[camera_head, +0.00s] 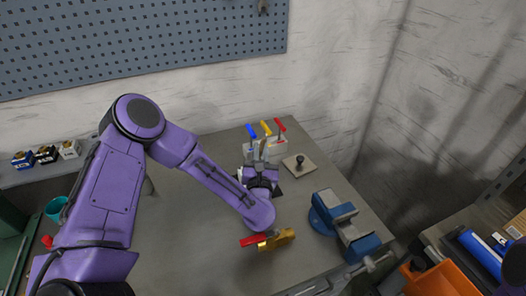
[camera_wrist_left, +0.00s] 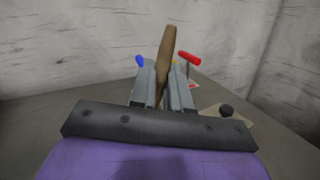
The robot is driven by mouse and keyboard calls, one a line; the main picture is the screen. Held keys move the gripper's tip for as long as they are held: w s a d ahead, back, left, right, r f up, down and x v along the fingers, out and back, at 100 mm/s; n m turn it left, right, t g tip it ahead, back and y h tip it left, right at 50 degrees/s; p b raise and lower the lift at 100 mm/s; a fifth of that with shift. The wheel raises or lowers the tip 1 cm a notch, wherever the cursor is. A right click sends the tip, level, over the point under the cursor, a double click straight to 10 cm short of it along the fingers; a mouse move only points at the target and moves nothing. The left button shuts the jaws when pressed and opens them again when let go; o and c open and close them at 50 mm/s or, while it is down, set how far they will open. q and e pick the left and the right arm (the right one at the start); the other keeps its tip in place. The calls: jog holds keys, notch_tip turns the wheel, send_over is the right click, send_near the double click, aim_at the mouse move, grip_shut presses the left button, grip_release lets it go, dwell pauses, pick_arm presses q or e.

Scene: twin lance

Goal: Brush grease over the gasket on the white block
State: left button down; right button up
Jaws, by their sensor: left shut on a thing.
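My left gripper (camera_head: 261,152) is over the far part of the bench and points away toward the wall. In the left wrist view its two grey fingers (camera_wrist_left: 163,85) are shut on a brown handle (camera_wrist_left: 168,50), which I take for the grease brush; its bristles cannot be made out. A pale block (camera_head: 279,148) stands just beyond the gripper, with blue, yellow and red handled tools (camera_head: 266,128) at it. The gripper and wrist hide part of this area. I cannot make out the gasket or any grease. My right gripper is not in view.
A beige plate with a black knob (camera_head: 306,170) lies right of the gripper. A blue vise (camera_head: 335,214) stands at the bench's right edge. Small boxes (camera_head: 45,154) sit at far left. The bench's left middle is bare.

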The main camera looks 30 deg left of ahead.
pick_arm(q)
jog(key=shift+s+a, duration=1.15)
jog(key=shift+s, duration=0.15)
jog(key=shift+b, duration=0.3)
jog(key=shift+w+d+f+b, duration=0.1)
jog(key=shift+w+d+b, duration=0.15)
jog(key=shift+b, duration=0.2)
jog(key=shift+w+d+b, duration=1.1)
jog(key=shift+w, duration=0.15)
jog(key=shift+w+d+b, duration=0.4)
jog(key=shift+w+b, duration=0.1)
jog(key=shift+b, duration=0.05)
jog(key=shift+s+a+b, duration=0.3)
jog(key=shift+s+a, duration=0.6)
jog(key=shift+s, duration=0.15)
jog(key=shift+s+a+b, duration=0.25)
jog(key=shift+s+a, duration=0.6)
jog(key=shift+s, duration=0.2)
jog(key=shift+s+d+b, duration=0.2)
jog(key=shift+d+b, duration=0.05)
jog(key=shift+b, duration=0.15)
jog(key=shift+s+d+b, duration=0.4)
jog(key=shift+d+b, duration=0.1)
jog(key=shift+w+d+b, duration=1.6)
jog(key=shift+w+d, duration=0.15)
jog(key=shift+w, duration=0.25)
jog(key=shift+s+a+b, duration=0.5)
jog(key=shift+s+a, duration=0.5)
jog(key=shift+s, duration=0.1)
